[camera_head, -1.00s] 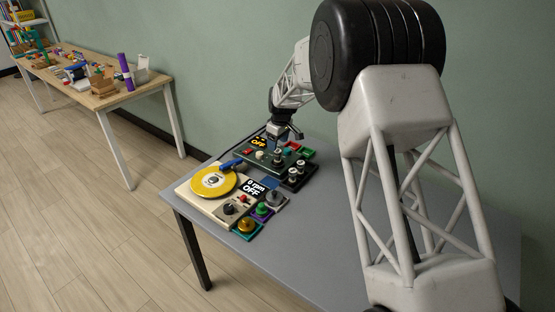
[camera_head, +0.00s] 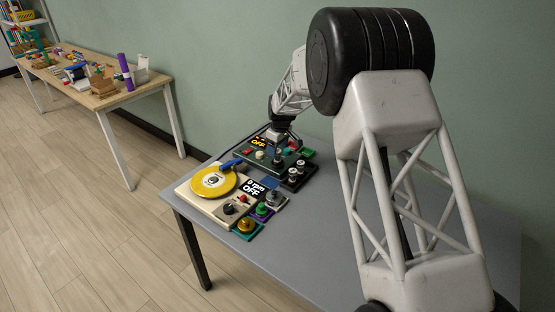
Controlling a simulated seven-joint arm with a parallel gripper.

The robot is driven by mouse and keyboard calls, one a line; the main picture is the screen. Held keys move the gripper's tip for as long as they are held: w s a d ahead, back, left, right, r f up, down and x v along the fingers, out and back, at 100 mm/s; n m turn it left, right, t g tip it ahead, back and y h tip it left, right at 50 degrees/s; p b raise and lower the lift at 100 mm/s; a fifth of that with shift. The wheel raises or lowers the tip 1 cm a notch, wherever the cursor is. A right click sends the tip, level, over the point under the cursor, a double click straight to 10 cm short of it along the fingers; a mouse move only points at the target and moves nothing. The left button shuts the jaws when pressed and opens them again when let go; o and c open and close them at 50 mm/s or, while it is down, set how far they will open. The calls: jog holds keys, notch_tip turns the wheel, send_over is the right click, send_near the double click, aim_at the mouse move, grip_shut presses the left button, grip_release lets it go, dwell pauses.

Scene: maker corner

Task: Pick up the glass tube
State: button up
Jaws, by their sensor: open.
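I cannot make out a glass tube for certain. A dark green device (camera_head: 256,167) with an orange "OFF" display stands at the back of the grey table (camera_head: 215,247). Small pale and metallic upright pieces (camera_head: 277,155) stand on it, too small to identify. A black block (camera_head: 299,180) with silver-topped pieces adjoins its right side. My gripper (camera_head: 283,143) is open, pointing down just above the back of the green device. Its fingertips are small and partly blend with the parts behind, so I cannot tell whether they touch anything.
A cream turntable unit (camera_head: 200,204) with a yellow disc (camera_head: 213,181) and blue arm stands in front. Small coloured trays with knobs (camera_head: 247,227) line its right side. The table's front right is bare. A wooden table (camera_head: 115,98) with clutter stands far left.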

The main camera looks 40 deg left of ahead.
aim_at(278, 151)
jog(key=shift+w+a+f, duration=0.1)
jog(key=shift+f, duration=1.1)
jog(key=shift+w+a+f, duration=0.1)
jog(key=shift+f, duration=1.1)
jog(key=c, duration=1.1)
jog(key=shift+r, duration=0.1)
jog(key=shift+r, duration=1.4)
jog(key=shift+s+d+r, duration=0.2)
jog(key=shift+r, duration=0.05)
jog(key=s+d, duration=0.3)
jog(key=s+d+r, duration=0.1)
jog(key=s+d, duration=0.6)
jog(key=d, duration=0.1)
jog(key=shift+s+d+r, duration=0.15)
jog(key=shift+s+r, duration=0.1)
jog(key=shift+s, duration=0.1)
